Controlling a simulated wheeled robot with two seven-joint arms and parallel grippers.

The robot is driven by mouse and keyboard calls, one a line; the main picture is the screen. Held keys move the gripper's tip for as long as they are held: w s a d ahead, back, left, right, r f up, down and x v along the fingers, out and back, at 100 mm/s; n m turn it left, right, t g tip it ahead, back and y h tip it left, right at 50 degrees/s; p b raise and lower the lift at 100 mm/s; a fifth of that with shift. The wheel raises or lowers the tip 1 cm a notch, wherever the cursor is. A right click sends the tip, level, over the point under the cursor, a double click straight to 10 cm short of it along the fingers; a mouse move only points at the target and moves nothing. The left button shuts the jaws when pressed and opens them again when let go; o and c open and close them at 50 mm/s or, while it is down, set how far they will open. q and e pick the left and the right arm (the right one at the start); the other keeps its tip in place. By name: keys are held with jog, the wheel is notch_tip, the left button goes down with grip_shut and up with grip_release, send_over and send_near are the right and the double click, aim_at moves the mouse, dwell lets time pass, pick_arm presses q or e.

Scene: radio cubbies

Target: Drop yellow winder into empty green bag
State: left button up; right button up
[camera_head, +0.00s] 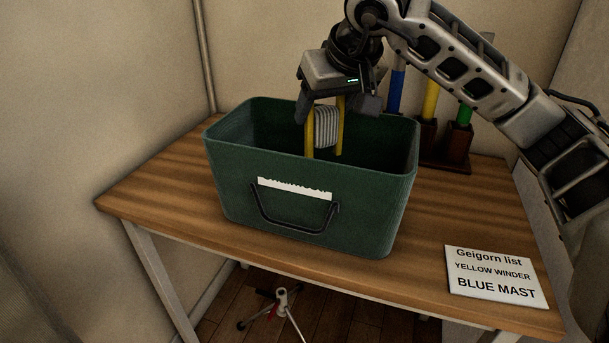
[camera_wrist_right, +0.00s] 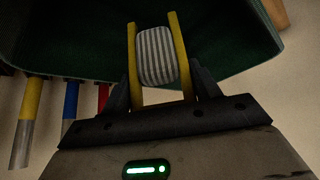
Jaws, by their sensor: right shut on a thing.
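The yellow winder (camera_head: 309,135) is a yellow frame with grey striped cord wound around its middle. My right gripper (camera_head: 338,106) is shut on it and holds it upright over the opening of the green bag (camera_head: 235,178). The winder's lower end reaches below the bag's rim in the head view. In the right wrist view, the winder (camera_wrist_right: 156,57) sits between the two fingers of my right gripper (camera_wrist_right: 160,90), with the green bag (camera_wrist_right: 75,45) beyond it. The bag's visible inside looks empty; its floor is hidden. My left gripper is not in view.
The bag stands on a wooden table (camera_head: 160,205). A white card (camera_head: 493,274) reading "Geigorn list, yellow winder, blue mast" lies at the front right. Behind the bag, blue (camera_head: 396,90), yellow (camera_head: 431,100) and green (camera_head: 464,114) masts stand in dark holders. A small tripod (camera_head: 281,300) is under the table.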

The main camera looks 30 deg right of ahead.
jog(key=o, duration=1)
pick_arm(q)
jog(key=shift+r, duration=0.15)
pick_arm(e)
jog(key=shift+o, duration=0.4)
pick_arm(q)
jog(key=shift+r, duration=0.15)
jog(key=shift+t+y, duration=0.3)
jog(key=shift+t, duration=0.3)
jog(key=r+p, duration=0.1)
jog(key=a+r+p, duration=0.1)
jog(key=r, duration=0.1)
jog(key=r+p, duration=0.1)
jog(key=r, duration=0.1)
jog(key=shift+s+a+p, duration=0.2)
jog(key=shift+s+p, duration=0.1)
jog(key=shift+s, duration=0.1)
pick_arm(e)
jog(key=v, duration=1.6)
jog(key=shift+a, duration=0.1)
